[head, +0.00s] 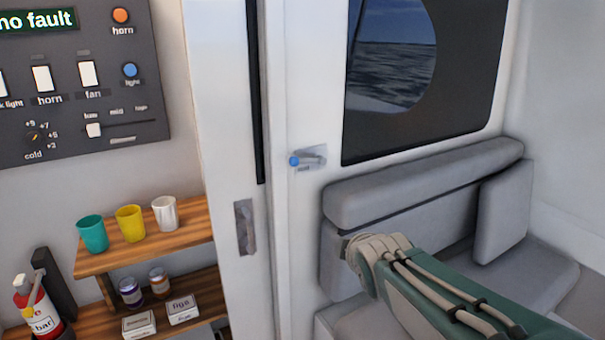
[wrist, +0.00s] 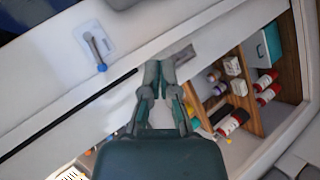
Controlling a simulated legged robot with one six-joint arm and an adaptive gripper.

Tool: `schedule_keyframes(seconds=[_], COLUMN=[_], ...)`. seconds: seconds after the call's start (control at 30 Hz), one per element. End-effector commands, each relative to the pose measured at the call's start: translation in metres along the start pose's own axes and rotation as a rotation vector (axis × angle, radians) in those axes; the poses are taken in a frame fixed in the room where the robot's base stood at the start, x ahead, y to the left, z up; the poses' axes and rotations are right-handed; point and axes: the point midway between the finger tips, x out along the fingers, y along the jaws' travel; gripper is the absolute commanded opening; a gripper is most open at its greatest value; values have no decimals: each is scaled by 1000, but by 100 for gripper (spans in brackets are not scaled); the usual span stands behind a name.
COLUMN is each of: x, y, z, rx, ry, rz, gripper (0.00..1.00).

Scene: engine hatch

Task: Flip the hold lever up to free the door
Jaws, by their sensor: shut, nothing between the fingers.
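The hold lever (head: 308,158) is a small grey lever with a blue ball tip on a plate on the white wall. In the head view it lies about level, its tip pointing left toward the door edge. The wrist view also shows the lever (wrist: 96,50), up and left of my gripper. The white door (head: 225,120) has a grey recessed pull (head: 245,227). My gripper (wrist: 160,72) is shut and empty, its fingertips together. In the wrist view it appears in front of the door, near the pull and apart from the lever. The head view shows my arm but not the fingers.
A control panel (head: 80,75) with switches is at the left. Wooden shelves (head: 150,248) hold cups, jars and boxes, with a fire extinguisher (head: 35,305) beside them. A grey padded seat (head: 430,185) stands at the right, below a dark-framed window (head: 410,70).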

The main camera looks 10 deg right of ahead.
Motion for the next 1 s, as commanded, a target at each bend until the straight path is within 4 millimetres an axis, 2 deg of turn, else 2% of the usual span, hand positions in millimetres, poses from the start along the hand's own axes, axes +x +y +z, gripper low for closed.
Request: schedule_keyframes(seconds=[0.03, 0.3, 0.5, 0.6, 0.8, 1.0], x=[16, 86, 128, 141, 150, 150], y=[10, 54, 64, 64, 63, 63], z=[-2, -24, -41, -47, -53, -54], rx=[-121, -841, -1321, -1496, -1659, -1670], ry=[17, 94, 94, 74, 42, 38], rz=[38, 329, 583, 700, 825, 836], gripper=[0, 0, 0, 0, 0, 0])
